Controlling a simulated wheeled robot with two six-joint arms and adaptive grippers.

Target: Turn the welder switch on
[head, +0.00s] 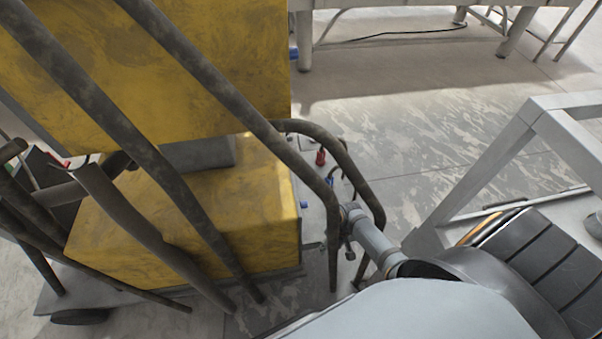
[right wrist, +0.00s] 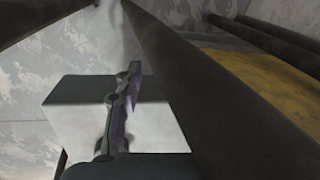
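The welder is a worn yellow box unit, with an upper box (head: 200,70) and a lower box (head: 205,220) in the head view. A small red part (head: 320,157) and a small blue part (head: 304,204) show along its right side; I cannot tell whether either is the switch. My right gripper (head: 348,220) is beside the dark bent tube at the welder's right; whether it touches is unclear. In the right wrist view one slim finger (right wrist: 122,108) shows left of a thick dark bar, and nothing is seen held. My left gripper is out of view.
Several dark metal bars (head: 165,150) cross in front of the welder, and a bent tube (head: 345,160) loops at its right. A thick bar (right wrist: 205,90) fills the middle of the right wrist view. A grey metal frame (head: 490,160) stands at right. Floor (head: 400,130) between is clear.

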